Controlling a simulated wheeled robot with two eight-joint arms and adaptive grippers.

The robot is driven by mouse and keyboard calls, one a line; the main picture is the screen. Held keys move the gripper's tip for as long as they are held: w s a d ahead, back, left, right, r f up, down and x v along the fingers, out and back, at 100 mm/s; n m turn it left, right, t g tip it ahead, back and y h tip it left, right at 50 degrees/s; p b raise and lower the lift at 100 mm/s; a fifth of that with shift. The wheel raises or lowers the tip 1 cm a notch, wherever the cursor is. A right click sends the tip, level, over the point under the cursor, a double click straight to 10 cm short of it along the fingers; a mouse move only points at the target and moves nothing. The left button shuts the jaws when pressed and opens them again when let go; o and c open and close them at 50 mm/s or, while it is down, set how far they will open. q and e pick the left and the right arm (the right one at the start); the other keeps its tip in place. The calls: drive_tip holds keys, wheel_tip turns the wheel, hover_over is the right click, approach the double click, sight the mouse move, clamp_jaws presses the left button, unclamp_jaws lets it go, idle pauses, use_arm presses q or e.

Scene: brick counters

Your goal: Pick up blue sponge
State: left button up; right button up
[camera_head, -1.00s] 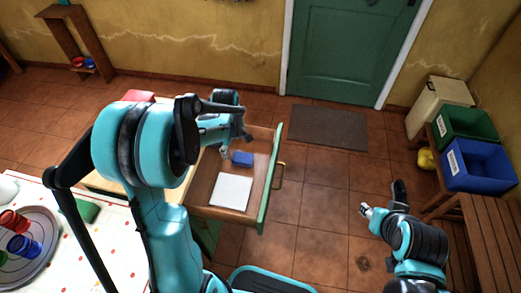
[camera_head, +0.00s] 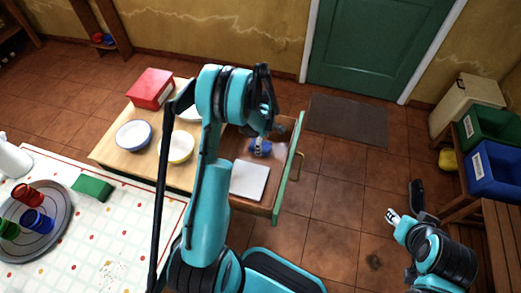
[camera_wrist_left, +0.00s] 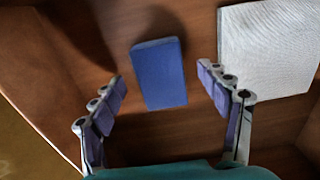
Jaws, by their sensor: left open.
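The blue sponge (camera_wrist_left: 158,73) lies flat on the wooden floor of an open drawer (camera_head: 281,180). In the head view the sponge (camera_head: 264,149) is partly hidden by my left gripper (camera_head: 259,143). My left gripper is above the sponge, pointing down into the drawer. In the left wrist view its fingers are spread open, with the sponge between and a little ahead of the tips, apart from both. My right gripper (camera_head: 404,207) is off to the right over the floor, away from the drawer; its fingers are too small to judge.
A white square item (camera_head: 249,180) lies in the drawer close to the sponge. Wooden drawer walls stand around. Bowls (camera_head: 134,135) and a red box (camera_head: 151,88) sit on the wooden top to the left. A tray with cups (camera_head: 62,237) is at far left.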

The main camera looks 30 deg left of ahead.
use_arm(q)
drive_tip(key=shift+f, duration=0.5)
drive_tip(key=shift+r, duration=0.1)
drive_tip(key=c, duration=1)
